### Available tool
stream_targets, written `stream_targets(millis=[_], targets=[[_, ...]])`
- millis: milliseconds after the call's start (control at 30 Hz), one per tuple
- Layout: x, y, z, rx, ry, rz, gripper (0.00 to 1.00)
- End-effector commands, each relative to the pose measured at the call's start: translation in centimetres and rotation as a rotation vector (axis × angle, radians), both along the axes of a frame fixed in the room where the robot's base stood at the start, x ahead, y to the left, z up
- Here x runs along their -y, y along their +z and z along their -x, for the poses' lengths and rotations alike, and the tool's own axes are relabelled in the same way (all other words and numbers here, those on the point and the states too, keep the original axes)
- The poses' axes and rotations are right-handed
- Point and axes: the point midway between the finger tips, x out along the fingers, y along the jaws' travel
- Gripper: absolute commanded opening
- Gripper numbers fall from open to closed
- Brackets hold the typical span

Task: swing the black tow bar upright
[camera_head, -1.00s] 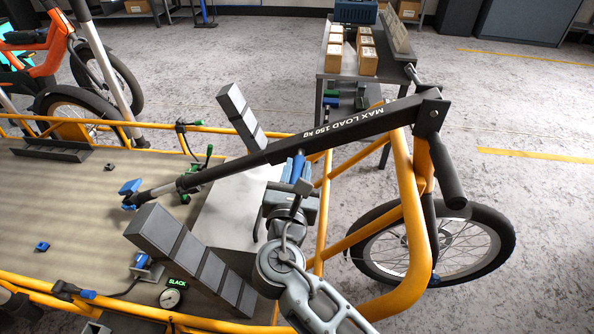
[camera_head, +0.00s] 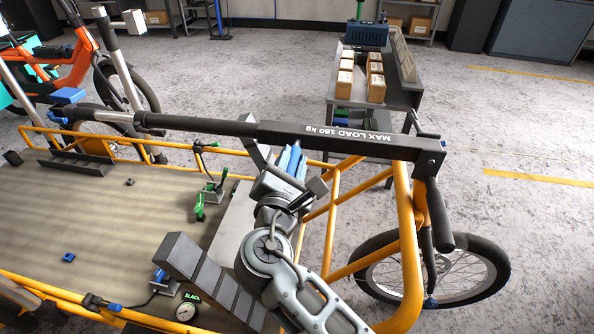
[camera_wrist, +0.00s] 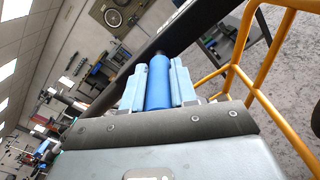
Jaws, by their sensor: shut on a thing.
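The black tow bar (camera_head: 350,138), marked MAX LOAD 150 kg, reaches left from its pivot at the orange frame's front post. It lies almost level across the head view, not upright, with a blue piece (camera_head: 68,96) at its far end. My gripper (camera_head: 292,160) is shut on a blue grip (camera_wrist: 158,85) at the bar's underside. In the wrist view the grip stands between the two pale fingers, and the dark bar (camera_wrist: 190,40) crosses beyond them. The joint between grip and bar is partly hidden.
The orange bike frame (camera_head: 404,240) and front wheel (camera_head: 470,268) stand at the right. A table with boxes (camera_head: 376,86) stands behind. Another orange bike is at upper left.

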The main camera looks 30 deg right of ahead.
Motion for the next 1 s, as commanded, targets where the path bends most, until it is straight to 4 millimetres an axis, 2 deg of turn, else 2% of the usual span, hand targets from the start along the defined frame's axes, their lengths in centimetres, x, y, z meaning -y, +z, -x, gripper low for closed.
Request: stream_targets(millis=[33, 267, 500, 800, 1000], targets=[[-0.1, 2.8, -0.1, 0.035, 0.004, -0.035, 0.0], [0.7, 8.5, 0.5, 0.163, 0.004, -0.214, 0.0], [2.6, 14.0, 1.9, 0.298, 0.003, -0.398, 0.0], [6.2, 19.6, 4.6, 0.458, 0.002, -0.619, 0.0], [8.6, 22.0, 6.3, 0.542, 0.002, -0.735, 0.0]])
